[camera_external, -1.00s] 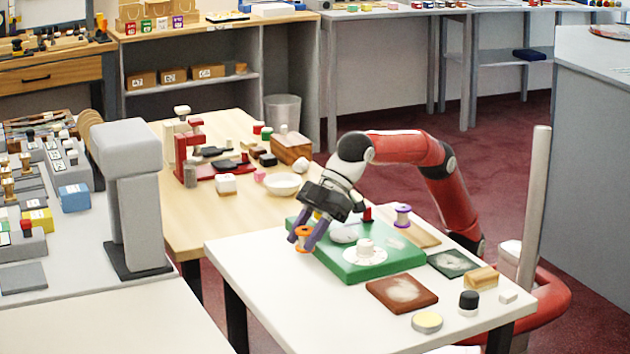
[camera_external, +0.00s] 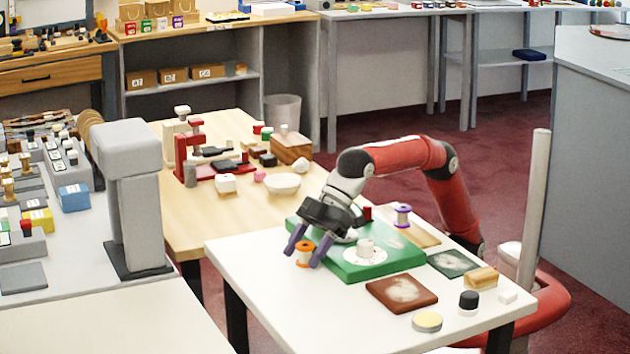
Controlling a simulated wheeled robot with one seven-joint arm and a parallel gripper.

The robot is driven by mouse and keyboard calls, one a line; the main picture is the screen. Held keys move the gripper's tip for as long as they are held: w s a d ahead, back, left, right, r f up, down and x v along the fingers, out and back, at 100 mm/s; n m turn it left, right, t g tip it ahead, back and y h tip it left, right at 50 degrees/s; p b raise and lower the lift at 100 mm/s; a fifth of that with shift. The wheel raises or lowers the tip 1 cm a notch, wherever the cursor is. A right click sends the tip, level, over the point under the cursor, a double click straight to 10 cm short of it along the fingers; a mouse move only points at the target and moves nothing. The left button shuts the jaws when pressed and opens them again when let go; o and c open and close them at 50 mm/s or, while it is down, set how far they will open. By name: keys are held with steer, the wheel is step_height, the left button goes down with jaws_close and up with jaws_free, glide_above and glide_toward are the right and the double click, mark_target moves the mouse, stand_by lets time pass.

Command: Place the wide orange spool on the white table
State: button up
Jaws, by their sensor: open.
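The wide orange spool (camera_external: 305,254) stands upright at the left edge of the green board, low over or on the white table (camera_external: 262,275); I cannot tell whether its base touches the tabletop. My gripper (camera_external: 306,250) is open, with one purple finger to the left of the spool and the other to its right. The fingers stand apart from the spool's sides. The gripper's dark body is above and behind it.
The table's front left is clear.

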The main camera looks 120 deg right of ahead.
steer(key=shift+r, duration=0.25)
steer(key=v, duration=1)
steer(key=shift+s+r, duration=0.2)
steer(key=shift+s, duration=0.05)
steer(key=shift+s+d+r, duration=0.2)
steer(key=shift+s+r, duration=0.25)
